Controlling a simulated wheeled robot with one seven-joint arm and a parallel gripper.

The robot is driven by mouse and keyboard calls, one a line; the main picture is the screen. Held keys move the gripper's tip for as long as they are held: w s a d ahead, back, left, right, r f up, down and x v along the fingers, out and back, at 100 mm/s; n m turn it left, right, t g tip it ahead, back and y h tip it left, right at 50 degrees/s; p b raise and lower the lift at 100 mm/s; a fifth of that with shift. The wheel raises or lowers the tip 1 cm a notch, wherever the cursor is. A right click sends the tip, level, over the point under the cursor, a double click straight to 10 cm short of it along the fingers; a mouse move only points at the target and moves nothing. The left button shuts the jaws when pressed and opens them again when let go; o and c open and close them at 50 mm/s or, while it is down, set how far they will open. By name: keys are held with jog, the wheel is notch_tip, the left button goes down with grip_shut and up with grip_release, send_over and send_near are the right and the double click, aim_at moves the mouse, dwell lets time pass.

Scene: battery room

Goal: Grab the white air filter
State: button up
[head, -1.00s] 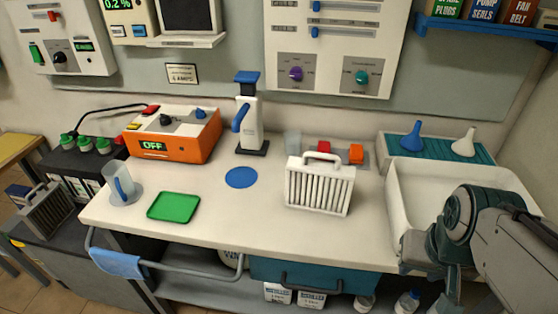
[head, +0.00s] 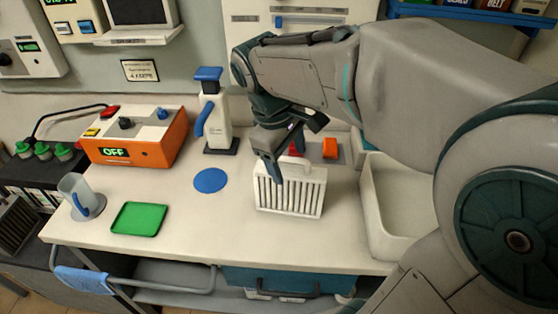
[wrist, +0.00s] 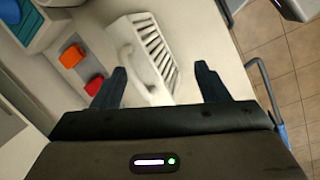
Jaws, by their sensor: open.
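The white air filter (head: 290,193) stands upright on the bench, with a slatted front and a handle on top. In the wrist view the filter (wrist: 152,50) lies beyond and between my two fingers, its handle nearest to me. My gripper (head: 290,165) is above the filter in the head view, and one finger covers part of its top left. In the wrist view my gripper (wrist: 160,80) is open, with the fingers apart and nothing clearly held between them. Part of the handle is hidden by my gripper in the head view.
Red and orange blocks (head: 330,148) sit just behind the filter. A white tray (head: 378,225) stands to its right. A white bottle with a blue top (head: 217,125), an orange box (head: 150,140), a green tray (head: 139,219) and a blue disc (head: 210,180) are to its left.

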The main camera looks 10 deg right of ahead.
aim_at(295, 171)
jog(key=w+a+r+n+h, duration=0.2)
jog(key=w+a+r+n, duration=0.2)
jog(key=w, duration=0.1)
jog(key=x, duration=0.9)
jog(key=d+p+x, duration=0.1)
jog(key=x, duration=0.3)
jog(key=shift+s+d, duration=0.15)
jog(key=shift+s, duration=0.15)
grip_shut()
